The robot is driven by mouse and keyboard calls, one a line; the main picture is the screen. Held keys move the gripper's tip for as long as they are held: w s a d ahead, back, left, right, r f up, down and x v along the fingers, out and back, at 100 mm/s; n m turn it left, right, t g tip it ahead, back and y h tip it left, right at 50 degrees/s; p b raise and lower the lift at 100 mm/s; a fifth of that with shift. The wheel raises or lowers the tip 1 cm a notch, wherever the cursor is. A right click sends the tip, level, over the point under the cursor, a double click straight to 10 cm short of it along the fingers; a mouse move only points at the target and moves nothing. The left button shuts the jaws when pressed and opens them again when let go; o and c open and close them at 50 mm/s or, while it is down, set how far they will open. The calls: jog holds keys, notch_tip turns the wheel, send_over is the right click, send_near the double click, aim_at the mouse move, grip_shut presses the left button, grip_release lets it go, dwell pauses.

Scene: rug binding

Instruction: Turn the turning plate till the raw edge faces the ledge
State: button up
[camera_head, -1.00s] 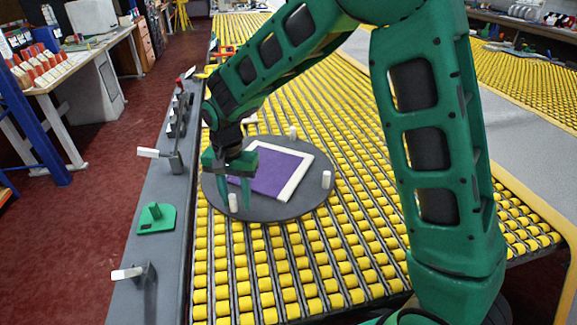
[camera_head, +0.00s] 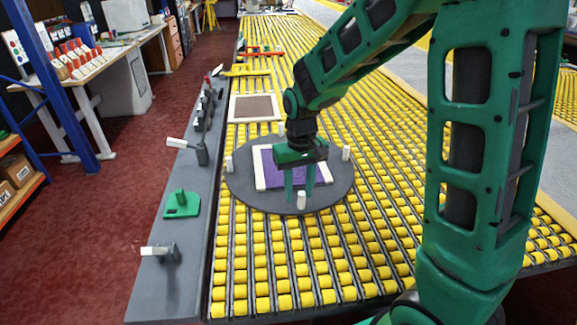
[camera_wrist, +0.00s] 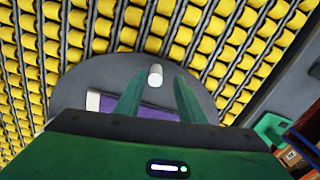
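The turning plate (camera_head: 335,192), a dark round disc, lies on the yellow rollers with several upright white pegs. A purple rug piece (camera_head: 301,191) lies on it, partly hidden by my gripper. Pale strips show along its left and far sides; its near side shows purple without a strip. The grey ledge (camera_head: 185,228) runs along the left of the plate. My gripper (camera_head: 300,195) points down over the plate's near part, fingers apart. The wrist view shows a white peg (camera_wrist: 155,75) in the gap near the open fingertips, with space on both sides.
The ledge carries a green block with a knob (camera_head: 181,205), pale-handled clamps (camera_head: 188,146) and darker fittings. A brown panel with a pale border (camera_head: 256,107) lies on the rollers beyond the plate. Yellow and red bars lie farther back. Rollers right of the plate are clear.

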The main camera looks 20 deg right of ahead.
notch_tip(320, 180, up, 9)
jog(key=shift+f, duration=0.2)
dwell(0.6)
